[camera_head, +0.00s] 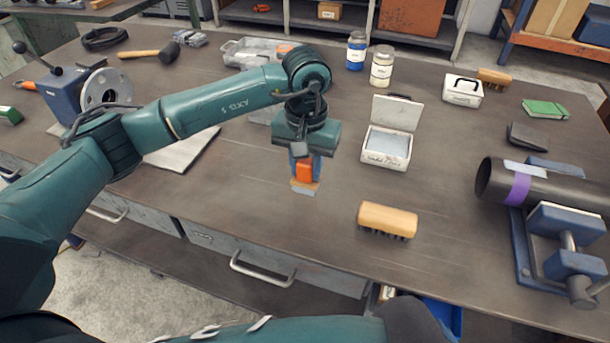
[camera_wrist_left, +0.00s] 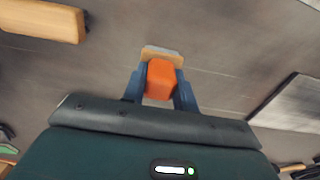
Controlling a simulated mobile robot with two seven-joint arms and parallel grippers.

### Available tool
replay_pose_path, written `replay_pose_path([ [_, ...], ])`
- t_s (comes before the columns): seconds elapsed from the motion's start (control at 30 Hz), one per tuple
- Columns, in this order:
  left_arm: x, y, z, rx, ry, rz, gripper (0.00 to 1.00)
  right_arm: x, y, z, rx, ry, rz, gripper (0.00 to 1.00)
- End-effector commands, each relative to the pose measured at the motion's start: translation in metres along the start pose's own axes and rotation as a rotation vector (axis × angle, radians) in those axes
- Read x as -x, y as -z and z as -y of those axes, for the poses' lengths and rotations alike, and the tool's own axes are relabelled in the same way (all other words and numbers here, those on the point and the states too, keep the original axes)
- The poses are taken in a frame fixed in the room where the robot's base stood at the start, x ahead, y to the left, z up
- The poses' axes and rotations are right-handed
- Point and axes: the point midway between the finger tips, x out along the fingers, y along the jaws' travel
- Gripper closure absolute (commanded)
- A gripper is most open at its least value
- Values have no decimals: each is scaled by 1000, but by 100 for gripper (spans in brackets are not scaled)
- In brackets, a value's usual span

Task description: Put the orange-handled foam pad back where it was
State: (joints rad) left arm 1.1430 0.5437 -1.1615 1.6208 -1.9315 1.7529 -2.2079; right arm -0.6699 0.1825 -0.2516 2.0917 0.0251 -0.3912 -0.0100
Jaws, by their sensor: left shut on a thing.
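The orange-handled foam pad (camera_head: 305,172) has an orange grip, a tan layer and a pale grey foot. I cannot tell for certain whether the pad touches the table. My right gripper is not in view.
The white box (camera_head: 387,160) stands open to the right; a wooden brush (camera_head: 387,219) lies nearer the front. A dark pipe (camera_head: 540,187) with a purple band rests in a blue clamp at the right. Jars (camera_head: 381,66) stand behind. The tabletop around the pad is bare.

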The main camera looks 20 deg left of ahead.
Motion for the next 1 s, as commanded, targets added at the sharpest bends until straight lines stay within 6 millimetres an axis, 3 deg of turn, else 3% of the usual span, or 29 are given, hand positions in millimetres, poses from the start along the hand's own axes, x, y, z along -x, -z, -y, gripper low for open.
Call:
replay_pose_path([
  [0.23, -32, -1, 0, 0, 1, 3, 96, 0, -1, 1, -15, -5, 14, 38],
  [0.6, -39, 0, 0, 0, 1, 0, 96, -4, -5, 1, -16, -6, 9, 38],
  [0.63, -38, 0, 0, 0, 1, 0, 70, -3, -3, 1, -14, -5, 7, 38],
  [0.87, -37, 0, 0, 0, 1, 1, 51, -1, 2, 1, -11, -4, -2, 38],
  [1.0, -37, 0, 0, 0, 1, 1, 50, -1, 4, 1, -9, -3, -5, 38],
])
